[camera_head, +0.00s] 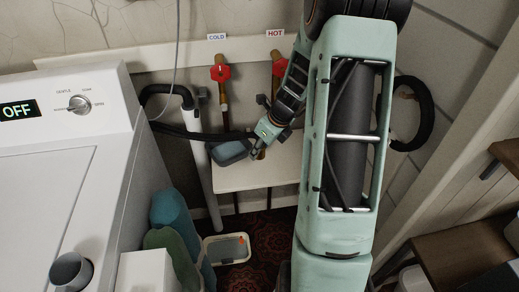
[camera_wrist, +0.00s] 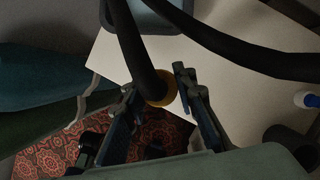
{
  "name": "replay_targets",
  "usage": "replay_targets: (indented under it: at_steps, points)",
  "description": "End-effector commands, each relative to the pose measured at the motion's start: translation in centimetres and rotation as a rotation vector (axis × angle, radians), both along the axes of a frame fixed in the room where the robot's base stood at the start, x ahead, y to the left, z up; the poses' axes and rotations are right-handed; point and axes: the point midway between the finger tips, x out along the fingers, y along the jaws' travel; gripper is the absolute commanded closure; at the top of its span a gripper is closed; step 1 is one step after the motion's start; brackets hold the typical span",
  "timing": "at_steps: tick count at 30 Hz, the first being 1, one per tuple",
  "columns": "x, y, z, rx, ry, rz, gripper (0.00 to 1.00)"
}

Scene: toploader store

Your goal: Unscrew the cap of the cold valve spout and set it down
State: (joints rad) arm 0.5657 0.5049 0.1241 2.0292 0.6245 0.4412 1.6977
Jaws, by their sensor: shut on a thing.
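The cold valve (camera_head: 221,73) has a red handle on a copper pipe under the COLD sign. My gripper (camera_head: 258,147) is low and to the right of it, over a white top. In the wrist view, my gripper (camera_wrist: 160,90) has its fingers on either side of a yellow-brass round piece (camera_wrist: 168,94), which looks like the cap, and is shut on it. A dark hose crosses in front and hides part of this piece. The cold spout's lower end is hard to make out behind the dark hose.
The white top (camera_head: 240,178) holds a blue-grey container (camera_head: 232,153) beside my gripper. The hot valve (camera_head: 279,64) stands behind my arm. A dark hose (camera_head: 190,133) runs from the left. The washer (camera_head: 60,170) fills the left; a tray (camera_head: 226,249) is on the floor.

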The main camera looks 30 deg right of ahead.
Motion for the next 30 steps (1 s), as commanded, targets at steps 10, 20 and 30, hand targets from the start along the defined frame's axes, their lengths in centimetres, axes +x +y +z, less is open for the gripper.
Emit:
replay_targets:
  at_steps: [10, 20, 30]
  points:
    - [0.1, 0.0, 0.1, 0.003, -0.002, 0.004, 1.00]
    - [0.1, 0.0, -3.2, 0.002, -0.002, 0.004, 1.00]
    - [0.1, 0.0, -6.4, 0.002, -0.002, 0.003, 1.00]
